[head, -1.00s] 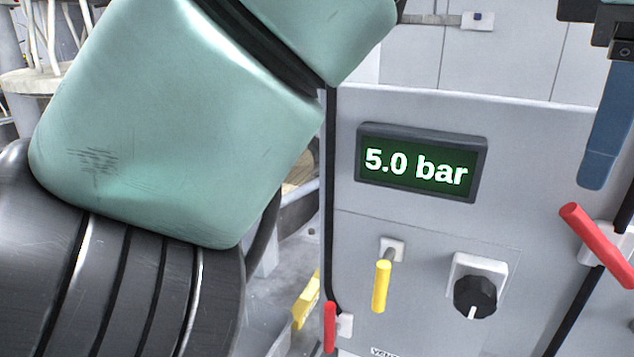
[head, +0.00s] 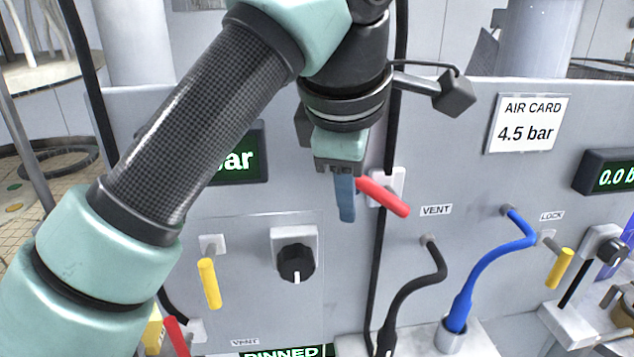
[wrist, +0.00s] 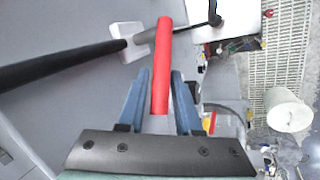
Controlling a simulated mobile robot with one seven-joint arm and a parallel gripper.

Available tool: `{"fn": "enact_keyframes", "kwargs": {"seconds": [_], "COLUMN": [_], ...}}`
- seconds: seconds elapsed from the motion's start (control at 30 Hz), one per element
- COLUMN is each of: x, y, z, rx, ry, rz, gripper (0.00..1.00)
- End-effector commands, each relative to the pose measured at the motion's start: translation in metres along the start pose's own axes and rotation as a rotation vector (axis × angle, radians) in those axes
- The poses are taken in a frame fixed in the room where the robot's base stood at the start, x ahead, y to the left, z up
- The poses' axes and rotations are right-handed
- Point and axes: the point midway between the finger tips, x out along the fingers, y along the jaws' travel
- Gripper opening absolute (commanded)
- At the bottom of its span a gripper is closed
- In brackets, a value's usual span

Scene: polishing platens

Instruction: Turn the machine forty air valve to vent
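A red valve lever (head: 383,197) sits on a white mount on the grey panel, slanting down to the right. A "VENT" label (head: 436,210) is to its right. No machine number is readable. My gripper (head: 346,214) points down just left of the lever in the head view. In the wrist view, the red lever (wrist: 162,60) runs between the two blue fingers of my gripper (wrist: 162,76), with a narrow gap on each side. The fingers are open and do not visibly grip it. The lever's near end lies between the fingers.
A black pipe (head: 377,270) runs down behind the lever. A black hose (head: 425,285) and blue hose (head: 480,265) are at lower right. A black knob (head: 296,262) and yellow lever (head: 209,283) are at left. An "AIR CARD 4.5 bar" sign (head: 527,124) hangs at upper right.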

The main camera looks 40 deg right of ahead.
Motion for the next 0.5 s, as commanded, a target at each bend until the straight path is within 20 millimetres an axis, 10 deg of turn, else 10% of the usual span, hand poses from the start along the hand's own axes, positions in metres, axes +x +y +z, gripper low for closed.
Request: {"fn": "enact_keyframes", "kwargs": {"seconds": [0.27, 0.5], "x": [-0.0004, -0.0006], "y": [-0.0001, -0.0001], "z": [-0.0002, -0.0002], "rx": [0.000, 0.000], "ry": [0.000, 0.000], "rz": [0.000, -0.001], "gripper": [0.00, 0.00]}}
